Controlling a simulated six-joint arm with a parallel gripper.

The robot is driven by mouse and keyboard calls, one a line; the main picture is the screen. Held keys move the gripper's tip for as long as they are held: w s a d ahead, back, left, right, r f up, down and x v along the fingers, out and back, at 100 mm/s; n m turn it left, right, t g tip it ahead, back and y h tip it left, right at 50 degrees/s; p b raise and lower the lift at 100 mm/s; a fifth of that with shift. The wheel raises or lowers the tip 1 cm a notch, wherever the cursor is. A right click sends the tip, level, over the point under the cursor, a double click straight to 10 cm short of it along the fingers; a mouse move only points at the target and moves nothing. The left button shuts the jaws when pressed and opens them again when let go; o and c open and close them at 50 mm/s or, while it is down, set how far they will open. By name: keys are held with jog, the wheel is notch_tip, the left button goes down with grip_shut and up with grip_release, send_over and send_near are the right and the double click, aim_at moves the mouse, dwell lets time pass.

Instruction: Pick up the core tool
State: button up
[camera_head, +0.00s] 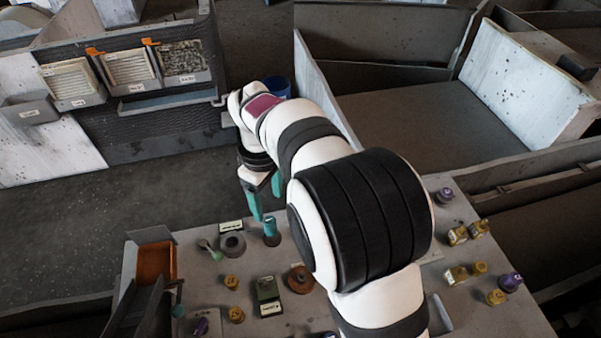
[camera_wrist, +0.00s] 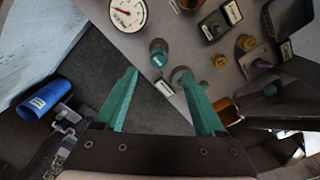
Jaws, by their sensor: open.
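My gripper (camera_head: 265,205) is open and empty, with teal fingers pointing down over the far edge of the table. It also shows in the wrist view (camera_wrist: 158,72), with its fingers wide apart. A small teal upright cylinder (camera_head: 271,231), possibly the core tool, stands on the table just below the fingers; no readable label confirms it. In the wrist view the teal cylinder (camera_wrist: 158,49) lies ahead of the fingertips, between their lines and apart from them. A grey ring (camera_head: 232,243) is beside it, partly behind the right finger in the wrist view.
The grey table (camera_head: 200,280) holds several small yellow, purple and dark green parts. A copper-coloured tray (camera_head: 155,262) is at its left. A dial gauge (camera_wrist: 128,13) lies near the cylinder. A blue container (camera_wrist: 46,97) is beyond the table. Bins stand on the back left rack (camera_head: 127,68).

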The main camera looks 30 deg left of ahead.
aim_at(271, 229)
jog(key=f, duration=1.3)
jog(key=shift+w+a+f, duration=0.15)
jog(key=shift+a+f, duration=0.15)
jog(key=shift+f, duration=0.05)
jog(key=shift+r, duration=0.1)
grip_shut()
